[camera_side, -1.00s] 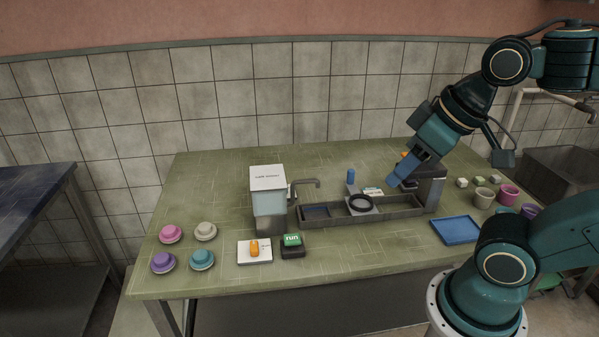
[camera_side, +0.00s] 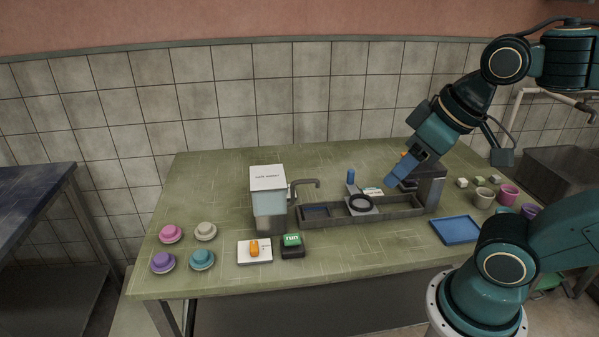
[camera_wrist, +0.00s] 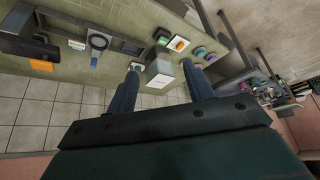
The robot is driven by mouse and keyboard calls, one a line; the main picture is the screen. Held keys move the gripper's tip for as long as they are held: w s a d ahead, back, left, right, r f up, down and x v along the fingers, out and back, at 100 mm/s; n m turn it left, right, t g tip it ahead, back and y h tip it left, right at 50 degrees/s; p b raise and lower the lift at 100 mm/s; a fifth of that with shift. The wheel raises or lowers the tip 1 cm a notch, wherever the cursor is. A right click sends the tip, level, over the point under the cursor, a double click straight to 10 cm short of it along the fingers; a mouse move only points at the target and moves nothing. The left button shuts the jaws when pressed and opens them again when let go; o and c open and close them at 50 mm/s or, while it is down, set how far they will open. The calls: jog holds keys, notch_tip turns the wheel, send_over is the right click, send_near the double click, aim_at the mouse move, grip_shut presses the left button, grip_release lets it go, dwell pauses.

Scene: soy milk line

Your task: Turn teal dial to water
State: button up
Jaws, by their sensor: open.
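No teal dial is plain in either view. The dial I see is an orange knob (camera_side: 254,247) on a white plate (camera_side: 243,258) at the table's front; its marks are too small to read. In the wrist view the orange knob (camera_wrist: 179,44) shows beyond my fingers. My gripper (camera_side: 394,181) is open and empty, raised near the right end of the grey trough, well right of the dial. In the wrist view my gripper's fingertips (camera_wrist: 160,67) are apart, with the white-topped dispenser (camera_wrist: 159,74) seen far off between them.
A green run button (camera_side: 292,240) sits right beside the dial plate. The dispenser (camera_side: 268,182) with a spout stands behind. The trough (camera_side: 405,213), a blue tray (camera_side: 455,230) and more cups lie right.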

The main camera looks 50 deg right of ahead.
jog(key=w+d+r+m+g, duration=0.1)
jog(key=w+d+r, duration=0.15)
jog(key=w, duration=0.95)
jog(key=w+d+r+m+g, duration=0.15)
jog(key=w+d, duration=0.25)
jog(key=w, duration=0.7)
jog(key=w+d+f+g, duration=0.1)
jog(key=w+d+f, duration=0.2)
jog(key=w+f, duration=0.2)
jog(key=w+d+f+g, duration=0.1)
jog(key=w+d+f, duration=0.3)
jog(key=w+f, duration=0.2)
jog(key=w+d+f+m+g, duration=0.1)
jog(key=w+d+f, duration=0.2)
jog(key=w+f, duration=0.3)
notch_tip(320, 180, down, 3)
jog(key=shift+w+d+r, duration=0.1)
jog(key=shift+w+d, duration=0.15)
notch_tip(320, 180, down, 14)
jog(key=shift+s+d+r, duration=0.1)
jog(key=shift+d, duration=0.05)
